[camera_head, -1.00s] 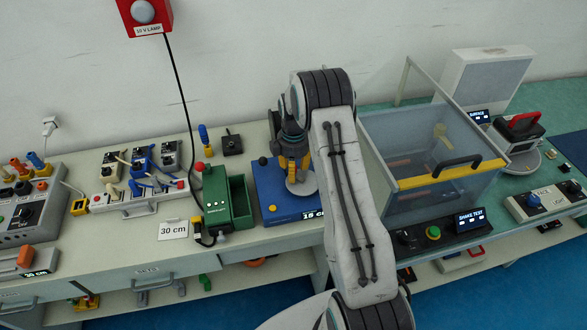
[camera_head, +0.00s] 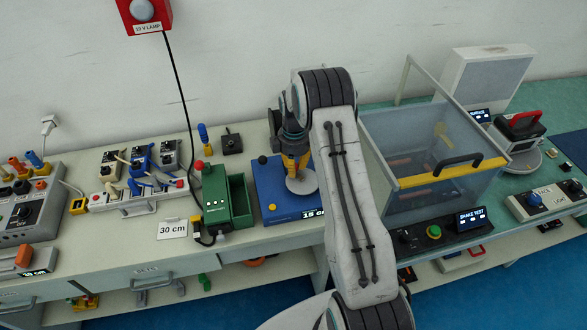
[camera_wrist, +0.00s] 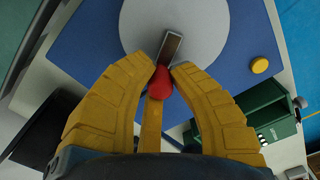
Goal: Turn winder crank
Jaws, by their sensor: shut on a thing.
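The winder is a blue base (camera_head: 265,190) with a round grey disc (camera_head: 303,184) on top and a lit display reading about 18 cm on its front edge. In the wrist view the disc (camera_wrist: 205,30) carries a metal crank arm (camera_wrist: 171,47) ending in a red knob (camera_wrist: 159,84). My yellow-fingered gripper (camera_wrist: 164,74) is shut on the red knob, with a fingertip at each side of it. In the head view my gripper (camera_head: 297,170) points down over the disc; the knob is hidden there.
A green box unit (camera_head: 215,200) stands close to the left of the winder, with a "30 cm" card (camera_head: 173,230) beside it. A clear-walled shake-test enclosure (camera_head: 420,150) stands to the right. A small black joystick box (camera_head: 232,144) sits behind.

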